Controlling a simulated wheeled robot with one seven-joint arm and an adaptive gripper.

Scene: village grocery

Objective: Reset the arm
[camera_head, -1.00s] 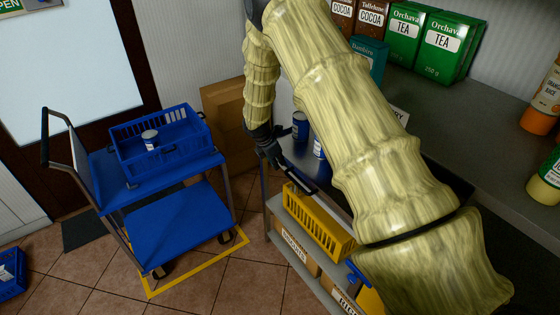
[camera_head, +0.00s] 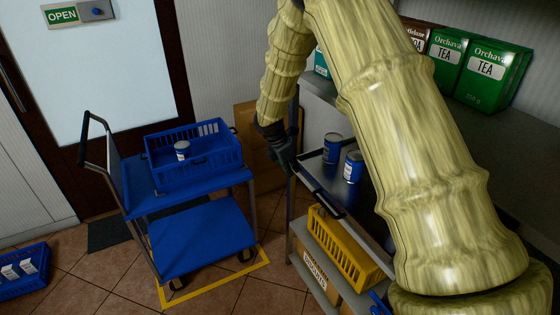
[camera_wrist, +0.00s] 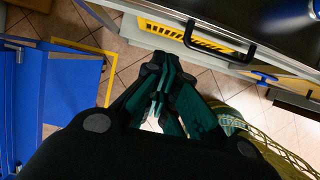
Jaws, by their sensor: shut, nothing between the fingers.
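My gripper (camera_head: 288,165) hangs at the end of my bent arm, beside the left end of the metal tray on the counter. In the wrist view its dark fingers (camera_wrist: 158,92) are closed together with nothing between them. Below them are the tiled floor and the shelf front. The gripper is partly dark in the head view.
A blue trolley (camera_head: 205,237) carries a blue basket (camera_head: 215,163) holding a can (camera_head: 182,150). Blue cans (camera_head: 332,148) stand on the tray (camera_head: 322,190). A yellow basket (camera_head: 345,247) sits below. Tea boxes (camera_head: 495,72) stand at the back. Floor lies between trolley and counter.

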